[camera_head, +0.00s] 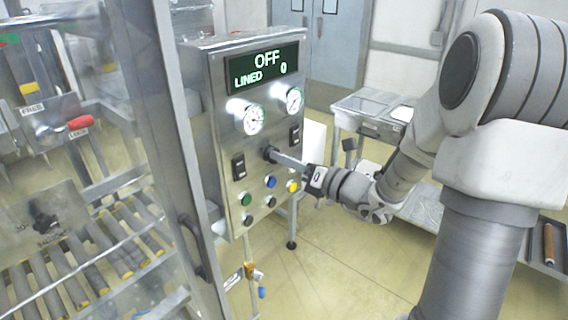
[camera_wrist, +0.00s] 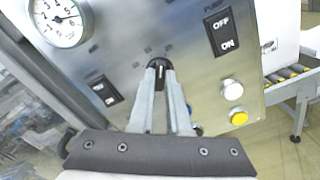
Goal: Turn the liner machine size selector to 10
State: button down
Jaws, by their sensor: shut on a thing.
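A black rotary knob (camera_head: 267,152) sits in the middle of the steel control panel (camera_head: 226,98), below two gauges. My gripper (camera_head: 273,157) reaches it from the right, with its fingers on the knob. In the wrist view the knob (camera_wrist: 157,63) is between the two fingertips of my gripper (camera_wrist: 161,75), and they are shut on it. Small marks surround the knob there, too blurred to read surely. The fingers partly hide the knob, so its exact setting cannot be told. The display (camera_head: 263,68) reads OFF and LINED 0.
Dark switches flank the knob, including an OFF/ON switch (camera_wrist: 221,32). Below are green (camera_head: 246,199), blue (camera_head: 270,182) and yellow (camera_head: 292,186) buttons. A clear guarded roller conveyor (camera_head: 105,235) is at left. A metal table (camera_head: 368,112) stands behind my arm.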

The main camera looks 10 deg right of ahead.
jog(key=n+b, duration=0.7)
jog(key=b, duration=0.3)
jog(key=n+b, duration=0.8)
jog(key=b, duration=0.2)
jog(key=shift+s+a+f, duration=0.1)
jog(key=shift+f, duration=0.05)
jog(key=shift+n, duration=0.4)
jog(key=c, duration=0.9)
grip_release()
jog(key=shift+s, duration=0.1)
